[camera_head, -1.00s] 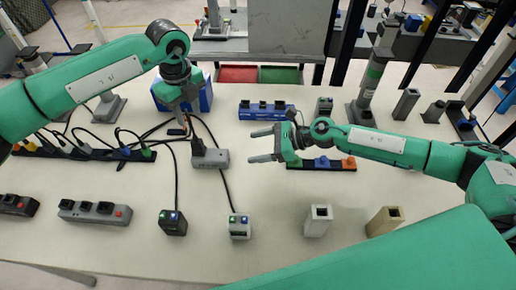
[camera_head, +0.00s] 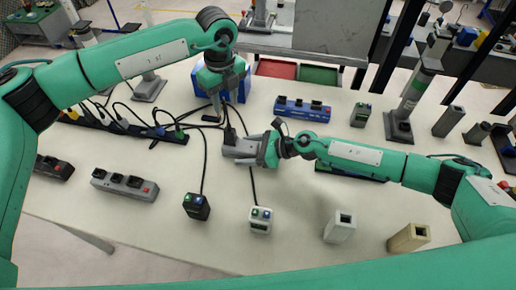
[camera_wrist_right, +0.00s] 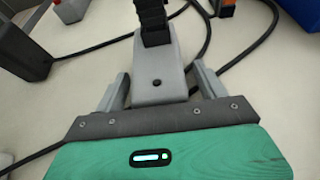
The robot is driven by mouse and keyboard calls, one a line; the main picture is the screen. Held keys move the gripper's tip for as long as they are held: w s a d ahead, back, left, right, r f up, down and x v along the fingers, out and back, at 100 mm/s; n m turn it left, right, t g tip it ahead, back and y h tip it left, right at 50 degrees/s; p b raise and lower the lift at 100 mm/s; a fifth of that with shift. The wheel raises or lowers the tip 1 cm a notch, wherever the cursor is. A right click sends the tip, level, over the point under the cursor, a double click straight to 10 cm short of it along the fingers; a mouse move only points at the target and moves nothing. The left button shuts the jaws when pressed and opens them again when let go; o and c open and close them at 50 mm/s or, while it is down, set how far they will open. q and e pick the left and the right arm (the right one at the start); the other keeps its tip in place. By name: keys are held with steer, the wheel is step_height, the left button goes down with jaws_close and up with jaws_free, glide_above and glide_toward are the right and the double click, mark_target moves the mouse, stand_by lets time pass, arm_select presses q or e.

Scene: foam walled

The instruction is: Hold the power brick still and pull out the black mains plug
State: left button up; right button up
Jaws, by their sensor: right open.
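The grey power brick (camera_head: 236,153) lies on the table below the left gripper in the head view. It also shows in the right wrist view (camera_wrist_right: 160,88). The black mains plug (camera_head: 230,135) stands in its far end, with a black cable; it shows at the top of the right wrist view (camera_wrist_right: 154,24). My right gripper (camera_wrist_right: 160,80) is open, with one finger on each side of the brick and a visible gap on both sides. My left gripper (camera_head: 225,104) points down just behind the plug, its fingers apart and nothing seen between them.
Black cables run across the table around the brick. A blue power strip (camera_head: 302,109) lies behind to the right. A black box (camera_head: 196,207) and a white box (camera_head: 260,220) stand in front. A black strip with several plugs (camera_head: 170,135) lies left.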

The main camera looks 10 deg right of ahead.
steer(key=shift+a, duration=0.2)
steer(key=c, duration=1)
arm_select(q)
steer(key=shift+o, duration=0.6)
arm_select(e)
steer(key=shift+c, duration=1)
arm_select(q)
steer(key=shift+o, duration=0.6)
steer(key=n, duration=0.7)
glide_above(230, 130)
step_height(230, 130, down, 6)
steer(key=shift+d+r, duration=0.1)
steer(key=shift+d, duration=0.05)
steer(key=shift+w+f, duration=0.15)
steer(key=shift+f, duration=1.4)
steer(key=shift+w+f, duration=0.15)
steer(key=shift+f, duration=1.4)
